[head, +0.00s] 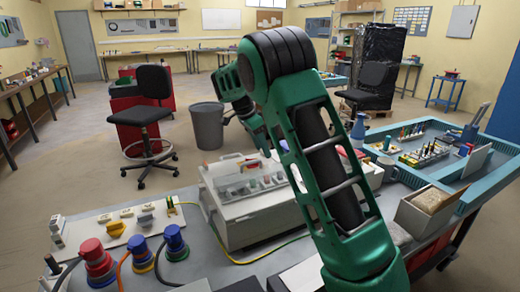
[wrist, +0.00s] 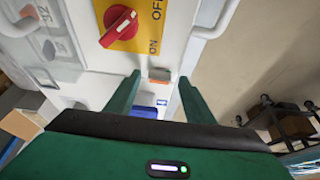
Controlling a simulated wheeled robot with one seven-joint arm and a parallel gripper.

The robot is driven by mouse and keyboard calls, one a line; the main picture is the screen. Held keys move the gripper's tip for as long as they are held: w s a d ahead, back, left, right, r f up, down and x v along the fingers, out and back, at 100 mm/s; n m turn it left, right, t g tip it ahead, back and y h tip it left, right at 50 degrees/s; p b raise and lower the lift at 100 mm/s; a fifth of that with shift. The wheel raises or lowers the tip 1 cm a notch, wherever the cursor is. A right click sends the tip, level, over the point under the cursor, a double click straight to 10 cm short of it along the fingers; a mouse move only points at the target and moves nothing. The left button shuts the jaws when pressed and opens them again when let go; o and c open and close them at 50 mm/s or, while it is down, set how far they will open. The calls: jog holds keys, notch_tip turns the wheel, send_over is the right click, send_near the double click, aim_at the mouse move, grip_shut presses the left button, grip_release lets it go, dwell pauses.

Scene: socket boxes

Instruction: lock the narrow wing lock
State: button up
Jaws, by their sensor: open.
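My gripper (wrist: 159,77) is open in the wrist view, with its two green fingers apart and pointing at a white box face (wrist: 88,62). A small orange-brown piece (wrist: 160,75) shows between the fingertips, and I cannot tell whether it is the narrow wing lock. A blue part (wrist: 146,100) shows lower between the fingers. A red rotary knob (wrist: 121,25) sits on a yellow ON/OFF plate (wrist: 128,42) above the left finger. No contact is visible. In the head view my green arm hides the gripper, and no wing lock can be made out.
A light grey socket box (head: 245,222) stands on the bench, left of my arm. Blue and red plugs with cables (head: 172,240) and a panel of small fittings (head: 118,224) are at left. A blue-rimmed tray (head: 462,200) is at right. A white handle (wrist: 217,22) is near the right finger.

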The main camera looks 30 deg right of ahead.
jog(key=c, duration=1)
jog(key=shift+c, duration=0.2)
jog(key=n+t, duration=0.1)
jog(key=n, duration=0.1)
jog(key=n+t, duration=0.1)
jog(key=n, duration=0.2)
jog(key=shift+s+r, duration=0.1)
jog(key=shift+s, duration=0.05)
jog(key=n+t+y, duration=0.1)
jog(key=n, duration=0.3)
jog(key=shift+s+d, duration=0.1)
jog(key=n+y, duration=0.1)
jog(key=n, duration=0.1)
jog(key=n+t, duration=0.1)
jog(key=n, duration=0.2)
jog(key=shift+d+y, duration=0.15)
jog(key=shift+y, duration=0.25)
jog(key=shift+n+t+y, duration=0.3)
jog(key=shift+n+y, duration=0.5)
jog(key=shift+n, duration=1.1)
